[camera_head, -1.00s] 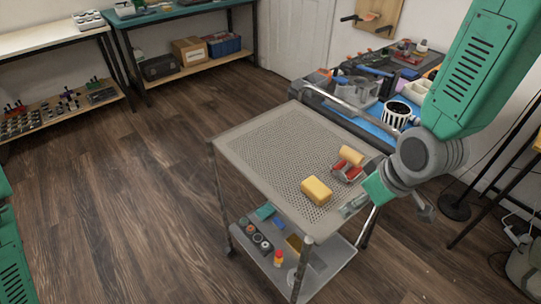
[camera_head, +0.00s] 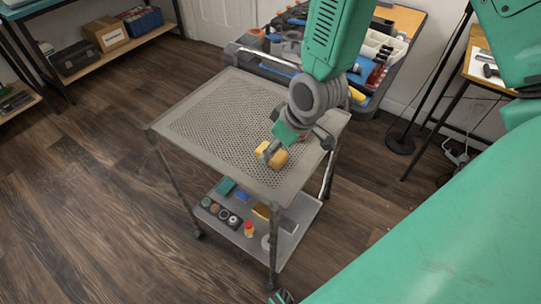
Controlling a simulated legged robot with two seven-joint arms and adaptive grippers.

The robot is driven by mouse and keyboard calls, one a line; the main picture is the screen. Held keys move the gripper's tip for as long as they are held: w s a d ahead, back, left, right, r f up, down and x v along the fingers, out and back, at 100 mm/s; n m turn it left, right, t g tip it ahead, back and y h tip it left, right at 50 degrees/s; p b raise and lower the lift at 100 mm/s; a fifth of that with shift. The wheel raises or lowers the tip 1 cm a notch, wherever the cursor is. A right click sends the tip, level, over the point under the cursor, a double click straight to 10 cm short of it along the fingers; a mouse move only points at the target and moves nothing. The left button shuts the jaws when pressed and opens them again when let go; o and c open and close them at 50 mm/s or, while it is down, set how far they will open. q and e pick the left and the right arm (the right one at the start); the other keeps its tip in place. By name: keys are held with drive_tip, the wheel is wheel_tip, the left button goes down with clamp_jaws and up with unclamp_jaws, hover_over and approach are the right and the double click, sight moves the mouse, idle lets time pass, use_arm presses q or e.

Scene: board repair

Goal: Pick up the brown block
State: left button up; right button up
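The block (camera_head: 279,160), yellow-tan in colour, lies on the perforated top of the grey cart (camera_head: 215,108), near its front right part. My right gripper (camera_head: 296,145) hangs over the cart top from above. One finger is in front of the block in the picture and covers part of it. The other finger stands apart to the right, so the gripper looks open. I cannot tell whether the finger touches the block.
The cart's lower shelf (camera_head: 285,240) holds several small items, including a red and yellow bottle (camera_head: 248,229). A cluttered workbench stands right behind the cart. A shelf with a cardboard box (camera_head: 106,33) is at the back left. The wooden floor (camera_head: 90,180) on the left is clear.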

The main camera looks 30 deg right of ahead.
drive_tip(key=x, duration=0.4)
drive_tip(key=shift+w+d+b, duration=0.15)
drive_tip(key=shift+w+b, duration=0.05)
drive_tip(key=shift+b, duration=0.15)
drive_tip(key=c, duration=1.3)
drive_tip(key=shift+r, duration=0.1)
wheel_tip(320, 180, up, 10)
drive_tip(key=shift+f+p, duration=0.1)
drive_tip(key=shift+p, duration=1.05)
